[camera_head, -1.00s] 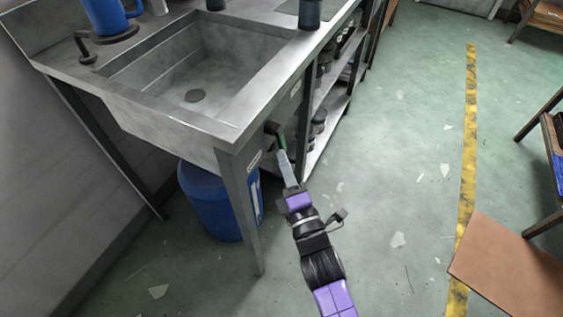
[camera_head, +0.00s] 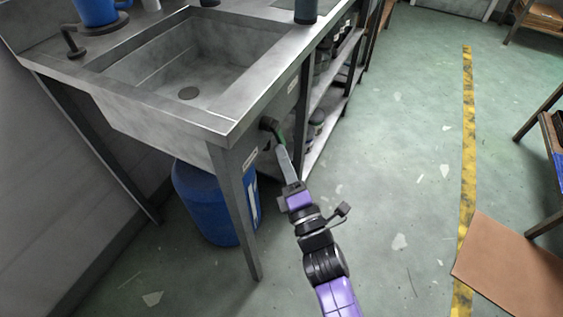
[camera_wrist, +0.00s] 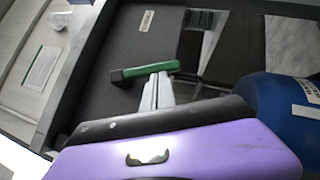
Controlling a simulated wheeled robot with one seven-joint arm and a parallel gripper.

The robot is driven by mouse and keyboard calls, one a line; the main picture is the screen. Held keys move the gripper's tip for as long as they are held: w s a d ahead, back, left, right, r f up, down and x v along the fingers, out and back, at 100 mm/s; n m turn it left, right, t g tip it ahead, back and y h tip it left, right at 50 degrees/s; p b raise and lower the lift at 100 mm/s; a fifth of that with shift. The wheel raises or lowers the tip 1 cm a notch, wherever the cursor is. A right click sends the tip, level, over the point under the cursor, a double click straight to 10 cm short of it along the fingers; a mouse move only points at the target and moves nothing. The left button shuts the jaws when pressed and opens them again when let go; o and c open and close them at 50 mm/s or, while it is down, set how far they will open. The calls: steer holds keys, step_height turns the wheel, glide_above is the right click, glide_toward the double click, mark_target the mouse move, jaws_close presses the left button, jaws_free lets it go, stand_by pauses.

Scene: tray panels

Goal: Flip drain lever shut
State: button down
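The drain lever (camera_head: 270,124) is on the side of the steel sink bench, just below its top edge. It has a black pivot end and a green handle (camera_wrist: 152,70). In the head view the handle slants down and right from the pivot. My gripper (camera_wrist: 160,80) has its grey fingers close together, with the tips at the green handle. They seem to touch it, but the handle hides the tips, and I cannot tell whether any of it is between them.
A blue drum (camera_head: 205,205) stands under the sink behind a bench leg (camera_head: 237,215). Shelves with dark jars (camera_head: 318,120) are right of the lever. A blue jug (camera_head: 97,10) stands on the bench. Open green floor lies right of my arm. A brown board (camera_head: 510,265) lies at lower right.

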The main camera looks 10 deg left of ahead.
mark_target(285, 141)
steer(key=w+n+y+b, duration=0.1)
steer(key=b, duration=0.1)
steer(key=w+n+y+b, duration=0.1)
steer(key=n+b, duration=0.1)
steer(key=b, duration=0.1)
steer(key=w+d+n+t+y+b, duration=0.1)
steer(key=b, duration=0.1)
steer(key=shift+f+n+b, duration=0.3)
steer(key=shift+n, duration=0.1)
steer(key=w+d+r+b, duration=0.1)
steer(key=w+r, duration=0.3)
steer(key=shift+w+d+r+n+y+b, duration=0.2)
steer(key=shift+d+r+n+y+b, duration=0.1)
steer(key=shift+r+y, duration=0.1)
steer(key=shift+r, duration=0.15)
